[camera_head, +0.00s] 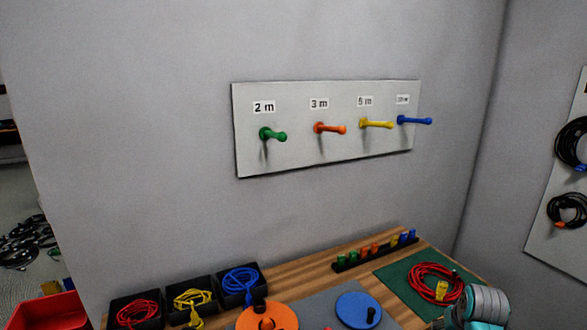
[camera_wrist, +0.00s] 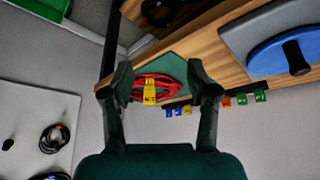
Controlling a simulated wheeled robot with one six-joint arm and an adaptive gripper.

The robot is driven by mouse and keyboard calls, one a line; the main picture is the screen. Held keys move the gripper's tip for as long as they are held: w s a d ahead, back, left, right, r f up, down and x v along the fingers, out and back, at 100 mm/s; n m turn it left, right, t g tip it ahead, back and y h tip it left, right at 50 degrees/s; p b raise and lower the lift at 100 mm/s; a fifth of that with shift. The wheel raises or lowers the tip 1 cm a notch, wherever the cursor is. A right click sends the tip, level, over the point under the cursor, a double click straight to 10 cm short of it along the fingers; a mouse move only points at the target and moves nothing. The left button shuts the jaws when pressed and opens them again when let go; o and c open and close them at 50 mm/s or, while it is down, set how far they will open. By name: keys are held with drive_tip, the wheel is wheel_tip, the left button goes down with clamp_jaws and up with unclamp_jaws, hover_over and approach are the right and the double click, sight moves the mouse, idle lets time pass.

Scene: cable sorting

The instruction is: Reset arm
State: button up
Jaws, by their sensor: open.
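My gripper (camera_wrist: 160,76) is open in the wrist view, with its two dark fingers spread apart. Between and beyond the fingers a coiled red cable (camera_wrist: 174,88) with a yellow tag (camera_wrist: 149,92) shows. In the head view the red cable (camera_head: 418,279) lies on a green mat (camera_head: 402,299) at the right of the wooden table, with its yellow tag (camera_head: 441,290). Nothing appears held. Part of my arm shows at the bottom right of the head view; the fingertips are not clear there.
A wall panel (camera_head: 340,152) carries green, orange, yellow and blue pegs under length labels. Black bins (camera_head: 128,322) with red, yellow and blue cables stand at the table's left. Orange (camera_head: 268,317) and blue (camera_head: 358,309) discs and a row of coloured clips (camera_head: 375,249) are on the table.

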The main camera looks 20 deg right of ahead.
drive_tip(key=s+a+f+n+t, duration=0.2)
drive_tip(key=s+a+f, duration=0.1)
drive_tip(key=a+f, duration=0.95)
drive_tip(key=s+a+f+n+t, duration=0.1)
drive_tip(key=s+a+t, duration=0.1)
drive_tip(key=s+a, duration=0.35)
drive_tip(key=s+a+f+n+t, duration=0.1)
drive_tip(key=s+a, duration=0.2)
drive_tip(key=a, duration=0.6)
drive_tip(key=s+a+r+n+t+y, duration=0.1)
drive_tip(key=s+a+r+n+t, duration=0.3)
drive_tip(key=s+a, duration=0.65)
drive_tip(key=s+a+r+t+y, duration=0.1)
drive_tip(key=s+a+r+y, duration=0.1)
drive_tip(key=s+r, duration=0.9)
drive_tip(key=shift+s+r+m, duration=0.3)
drive_tip(key=shift+s+r, duration=0.1)
drive_tip(key=shift+s, duration=0.15)
